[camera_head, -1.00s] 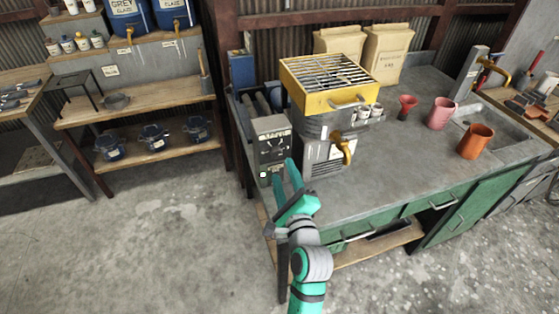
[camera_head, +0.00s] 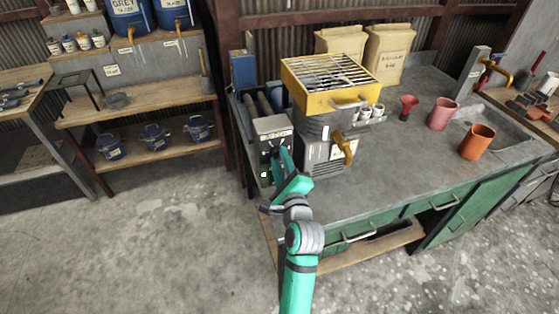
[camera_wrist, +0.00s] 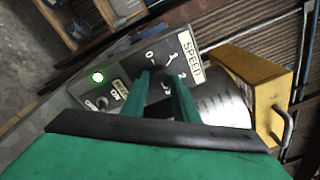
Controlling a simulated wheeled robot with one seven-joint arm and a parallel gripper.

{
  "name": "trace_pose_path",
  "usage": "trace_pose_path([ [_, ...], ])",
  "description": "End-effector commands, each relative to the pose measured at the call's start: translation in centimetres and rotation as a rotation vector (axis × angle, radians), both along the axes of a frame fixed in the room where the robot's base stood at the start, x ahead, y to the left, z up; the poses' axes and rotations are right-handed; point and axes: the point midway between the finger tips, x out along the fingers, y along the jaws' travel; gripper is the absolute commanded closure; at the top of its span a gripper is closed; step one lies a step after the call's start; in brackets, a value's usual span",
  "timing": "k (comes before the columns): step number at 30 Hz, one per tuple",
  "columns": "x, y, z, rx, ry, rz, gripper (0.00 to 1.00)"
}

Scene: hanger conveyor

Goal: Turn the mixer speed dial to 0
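The mixer's control panel (camera_head: 272,136) is a grey box face at the left end of the bench. In the wrist view its SPEED label (camera_wrist: 191,59) and white dial marks, including 0, show beside my fingertips. My gripper (camera_head: 279,153) is at the panel front; in the wrist view its two green fingers (camera_wrist: 161,75) point at the marks with a gap between them. The speed dial is mostly hidden around the fingertips; I cannot tell whether they touch it. A power switch (camera_wrist: 101,102) with an ON label sits lower on the panel, near a lit green lamp (camera_wrist: 97,76).
Cups, including an orange one (camera_head: 476,142), stand farther right on the bench. Shelves with blue pots (camera_head: 157,136) are at left. The floor between is clear.

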Motion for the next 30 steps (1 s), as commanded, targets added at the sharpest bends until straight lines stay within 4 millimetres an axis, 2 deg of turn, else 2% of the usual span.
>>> trace_pose_path([
  [19,-0.10,0.07,-0.18,-0.038,-0.008,0.000,0.96],
  [30,-0.04,0.02,-0.27,-0.276,-0.085,0.000,0.96],
])
